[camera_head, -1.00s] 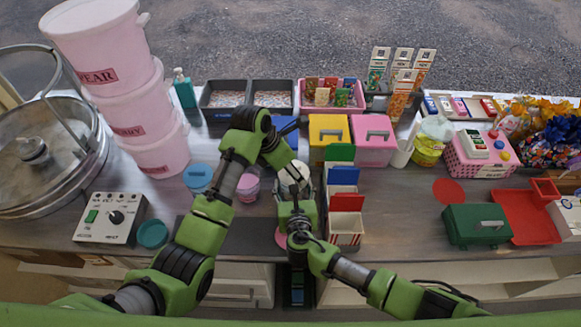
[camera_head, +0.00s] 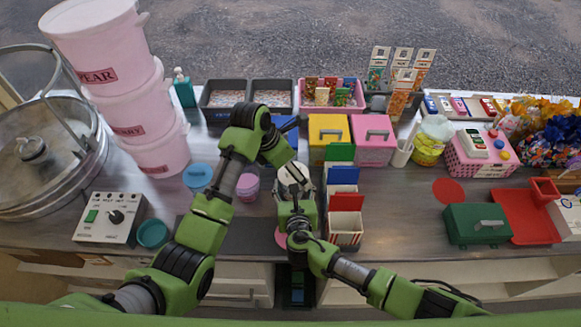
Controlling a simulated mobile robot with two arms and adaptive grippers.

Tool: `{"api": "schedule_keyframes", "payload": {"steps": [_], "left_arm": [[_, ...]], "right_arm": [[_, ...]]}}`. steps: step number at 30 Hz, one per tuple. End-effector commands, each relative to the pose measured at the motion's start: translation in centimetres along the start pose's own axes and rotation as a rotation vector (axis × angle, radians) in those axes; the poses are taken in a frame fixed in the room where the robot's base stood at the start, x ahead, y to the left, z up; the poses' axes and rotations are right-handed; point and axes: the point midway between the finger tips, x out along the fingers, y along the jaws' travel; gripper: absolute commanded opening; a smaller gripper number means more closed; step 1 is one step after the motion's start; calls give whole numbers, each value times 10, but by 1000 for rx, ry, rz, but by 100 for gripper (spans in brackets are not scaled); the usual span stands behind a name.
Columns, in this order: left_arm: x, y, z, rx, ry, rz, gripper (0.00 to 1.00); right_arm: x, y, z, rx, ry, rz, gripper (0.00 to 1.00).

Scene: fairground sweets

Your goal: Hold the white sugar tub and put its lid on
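The white sugar tub (camera_head: 292,176) stands on the counter in the middle, mostly hidden behind my two grippers. A pale round top shows between them; I cannot tell whether it is the lid or the tub's mouth. My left gripper (camera_head: 291,178) reaches over the tub from the upper left. My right gripper (camera_head: 294,196) is at the tub's near side. The fingers of both are too small and too covered to show whether they are open or shut.
A pink-purple tub (camera_head: 248,186) and a blue lid (camera_head: 197,176) lie to the left, and a teal lid (camera_head: 152,233) nearer the front. Striped boxes (camera_head: 345,230) stand close on the right. Yellow (camera_head: 328,133) and pink (camera_head: 373,152) boxes are behind.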

Motion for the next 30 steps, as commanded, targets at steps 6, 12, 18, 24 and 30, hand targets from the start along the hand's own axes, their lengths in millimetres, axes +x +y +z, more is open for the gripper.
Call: {"api": "schedule_keyframes", "payload": {"steps": [6, 12, 18, 24, 30], "left_arm": [[-23, 0, 11, 0, -4, 1, 96], [-42, 0, 19, 0, -4, 1, 96], [-50, 0, 21, -1, 0, 0, 96], [-50, 0, 21, 0, -1, 0, 96], [-50, 0, 21, 0, -1, 0, 44]], "right_arm": [[0, 1, 4, 1, -6, 1, 42], [0, 1, 4, 1, -6, 1, 42], [0, 1, 4, 1, -6, 1, 42], [0, 1, 4, 1, -6, 1, 42], [0, 1, 4, 1, -6, 1, 42]]}}
